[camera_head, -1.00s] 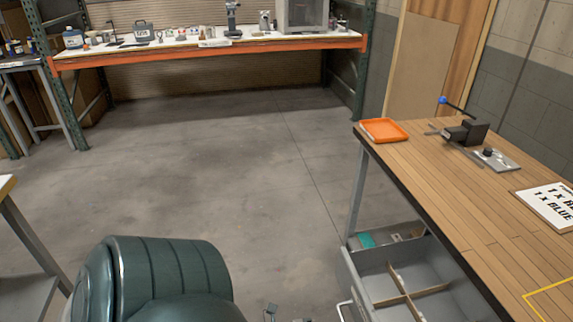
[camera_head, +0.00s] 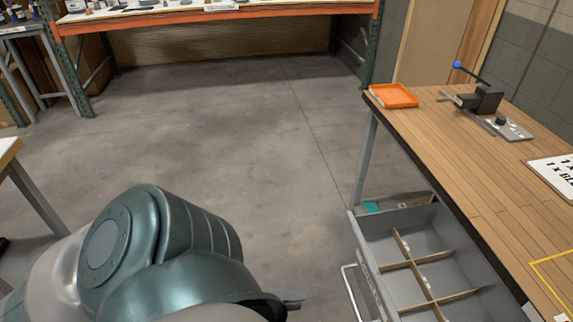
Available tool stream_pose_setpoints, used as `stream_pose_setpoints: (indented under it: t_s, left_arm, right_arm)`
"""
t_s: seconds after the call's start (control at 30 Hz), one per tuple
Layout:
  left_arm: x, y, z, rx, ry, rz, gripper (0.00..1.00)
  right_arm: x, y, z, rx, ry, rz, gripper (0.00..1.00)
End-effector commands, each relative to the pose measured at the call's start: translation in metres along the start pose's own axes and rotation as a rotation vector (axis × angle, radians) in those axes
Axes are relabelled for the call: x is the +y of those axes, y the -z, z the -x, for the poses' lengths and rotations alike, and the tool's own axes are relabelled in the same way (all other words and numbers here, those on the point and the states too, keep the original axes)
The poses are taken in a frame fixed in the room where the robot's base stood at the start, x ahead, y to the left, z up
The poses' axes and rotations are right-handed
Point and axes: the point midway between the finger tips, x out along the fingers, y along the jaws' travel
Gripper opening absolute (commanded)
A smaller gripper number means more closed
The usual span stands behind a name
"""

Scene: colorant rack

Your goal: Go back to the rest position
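My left arm fills the bottom left of the head view. A small grey part of my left gripper (camera_head: 291,299) shows past the arm, above the floor and left of the open drawer. The rest of this gripper is hidden behind the arm, so I cannot tell whether it is open or shut, or whether it holds anything. My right gripper is not in view.
An open grey drawer (camera_head: 385,222) with dividers juts out under the wooden workbench (camera_head: 470,170) at right. An orange tray (camera_head: 394,96) and a black device with a blue knob (camera_head: 480,98) stand on the bench. The middle floor is clear.

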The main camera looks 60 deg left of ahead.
Motion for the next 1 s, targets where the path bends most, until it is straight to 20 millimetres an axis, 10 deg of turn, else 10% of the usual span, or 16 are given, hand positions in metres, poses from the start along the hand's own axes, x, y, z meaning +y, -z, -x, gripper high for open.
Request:
stream_pose_setpoints:
  t_s: [1.0]
  left_arm:
    - [0.011,-0.004,0.005,-0.023,-0.013,0.044,0.28]
  right_arm:
    - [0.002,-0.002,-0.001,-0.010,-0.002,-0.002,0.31]
